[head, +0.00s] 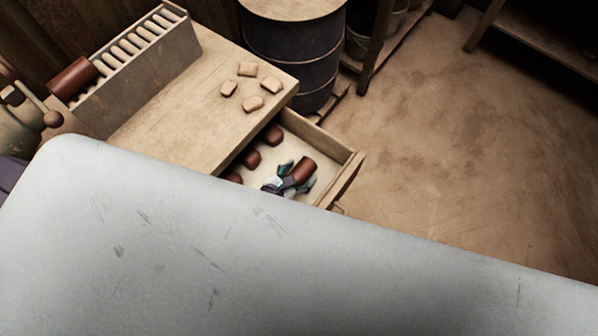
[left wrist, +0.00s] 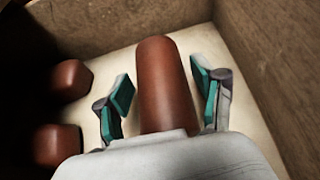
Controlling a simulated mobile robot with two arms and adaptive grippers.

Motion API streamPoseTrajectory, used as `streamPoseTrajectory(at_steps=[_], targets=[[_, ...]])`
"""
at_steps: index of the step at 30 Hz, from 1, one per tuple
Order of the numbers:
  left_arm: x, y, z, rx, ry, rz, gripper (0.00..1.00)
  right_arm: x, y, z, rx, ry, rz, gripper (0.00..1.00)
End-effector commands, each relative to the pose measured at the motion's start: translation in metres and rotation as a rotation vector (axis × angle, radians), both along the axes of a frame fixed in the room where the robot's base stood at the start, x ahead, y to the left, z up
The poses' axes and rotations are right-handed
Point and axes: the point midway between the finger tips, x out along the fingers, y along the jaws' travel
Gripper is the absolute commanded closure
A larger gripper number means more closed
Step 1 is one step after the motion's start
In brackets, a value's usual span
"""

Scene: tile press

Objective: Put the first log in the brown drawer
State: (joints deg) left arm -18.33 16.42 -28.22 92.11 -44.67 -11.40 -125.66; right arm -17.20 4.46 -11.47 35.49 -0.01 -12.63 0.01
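The wooden drawer (head: 344,181) is pulled out from the table in the head view; its wall also shows in the left wrist view (left wrist: 290,65). A reddish-brown log (head: 304,169) is inside the drawer, toward its front. In the left wrist view this log (left wrist: 162,85) lies between the fingers of my left gripper (left wrist: 162,92). The fingers are spread, with a gap beside the log on the left side. My left gripper (head: 290,177) is low inside the drawer. My right gripper is not in view.
Several brown pieces (head: 251,160) lie along the drawer's inner side. Several tan pieces (head: 247,69) lie on the table (head: 190,115). A slatted wooden rack (head: 150,62) with another brown cylinder (head: 73,78) stands at the left. A dark barrel (head: 292,50) stands behind; open floor lies right.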

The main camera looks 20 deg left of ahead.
Motion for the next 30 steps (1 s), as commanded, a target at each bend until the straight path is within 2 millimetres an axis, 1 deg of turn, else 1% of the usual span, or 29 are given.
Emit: streamPoseTrajectory(at_steps=[11,14,17,24,27,30], targets=[[0.000,0.000,0.003,0.000,0.000,0.000,0.21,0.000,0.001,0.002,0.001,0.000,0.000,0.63],[-0.007,0.003,0.006,0.000,0.001,0.000,0.21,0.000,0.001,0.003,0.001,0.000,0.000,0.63],[-0.021,0.008,0.014,0.001,0.002,-0.001,0.21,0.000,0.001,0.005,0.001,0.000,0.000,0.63],[-0.065,0.024,0.039,0.001,0.003,0.000,0.21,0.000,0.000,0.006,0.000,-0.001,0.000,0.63],[-0.080,0.029,0.048,0.000,0.002,0.000,0.21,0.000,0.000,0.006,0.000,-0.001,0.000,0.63],[-0.090,0.033,0.054,0.000,0.001,0.000,0.21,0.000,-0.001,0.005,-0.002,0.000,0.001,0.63]])
